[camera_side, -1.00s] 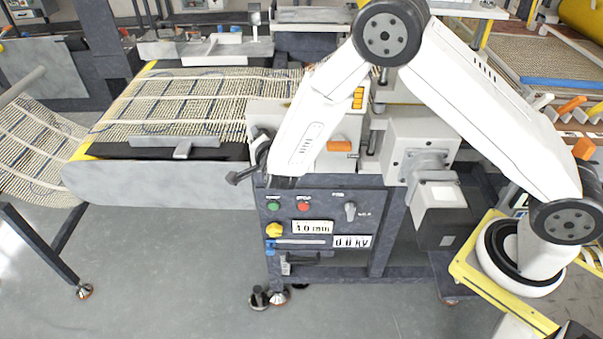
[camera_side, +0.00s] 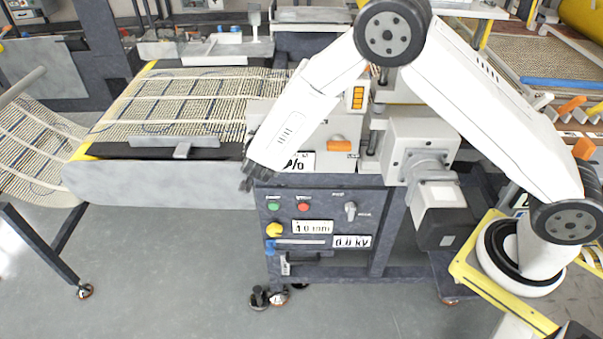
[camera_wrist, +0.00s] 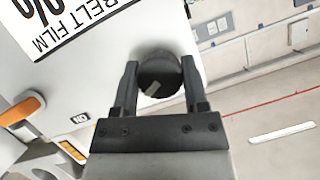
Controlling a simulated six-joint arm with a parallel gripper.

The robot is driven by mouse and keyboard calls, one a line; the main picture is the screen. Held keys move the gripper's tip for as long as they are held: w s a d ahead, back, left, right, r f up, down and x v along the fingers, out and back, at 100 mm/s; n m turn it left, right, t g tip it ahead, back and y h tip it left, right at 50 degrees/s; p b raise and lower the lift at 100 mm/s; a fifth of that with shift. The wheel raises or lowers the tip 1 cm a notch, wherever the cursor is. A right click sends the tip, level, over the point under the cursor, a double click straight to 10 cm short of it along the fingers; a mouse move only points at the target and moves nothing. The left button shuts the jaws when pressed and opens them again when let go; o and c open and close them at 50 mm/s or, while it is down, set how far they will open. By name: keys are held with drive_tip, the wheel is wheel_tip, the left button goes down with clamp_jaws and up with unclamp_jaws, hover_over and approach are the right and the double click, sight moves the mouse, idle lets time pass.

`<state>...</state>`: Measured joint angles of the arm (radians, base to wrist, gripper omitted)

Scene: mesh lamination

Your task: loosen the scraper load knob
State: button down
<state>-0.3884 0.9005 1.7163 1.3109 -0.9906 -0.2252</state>
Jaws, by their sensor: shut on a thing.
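The round black knob (camera_wrist: 159,74) with a pale index mark sits on a white machine face in the wrist view. My gripper (camera_wrist: 160,78) is shut on it, with one dark finger on each side. In the side view my gripper (camera_side: 246,178) is a small dark shape at the left end of the machine head, mostly covered by my white wrist. The knob is hidden there.
A "% BELT FILM" label (camera_wrist: 75,22) and an orange handle (camera_wrist: 20,108) are near the knob. The control panel (camera_side: 325,215) lies below, with buttons and readouts. The mesh belt (camera_side: 190,100) runs left. Open floor (camera_side: 160,270) lies in front.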

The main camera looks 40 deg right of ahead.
drive_tip(key=n+g+h, duration=0.2)
drive_tip(key=n, duration=0.2)
drive_tip(key=n+h, duration=0.1)
drive_tip(key=n, duration=0.1)
drive_tip(key=n+g+h, duration=0.1)
drive_tip(key=n, duration=0.1)
drive_tip(key=shift+n+g+h, duration=0.3)
idle(0.4)
idle(0.3)
drive_tip(key=shift+c, duration=0.5)
unclamp_jaws()
drive_tip(key=shift+a, duration=0.1)
drive_tip(key=v, duration=0.7)
drive_tip(key=shift+a, duration=0.3)
drive_tip(key=shift+r, duration=0.1)
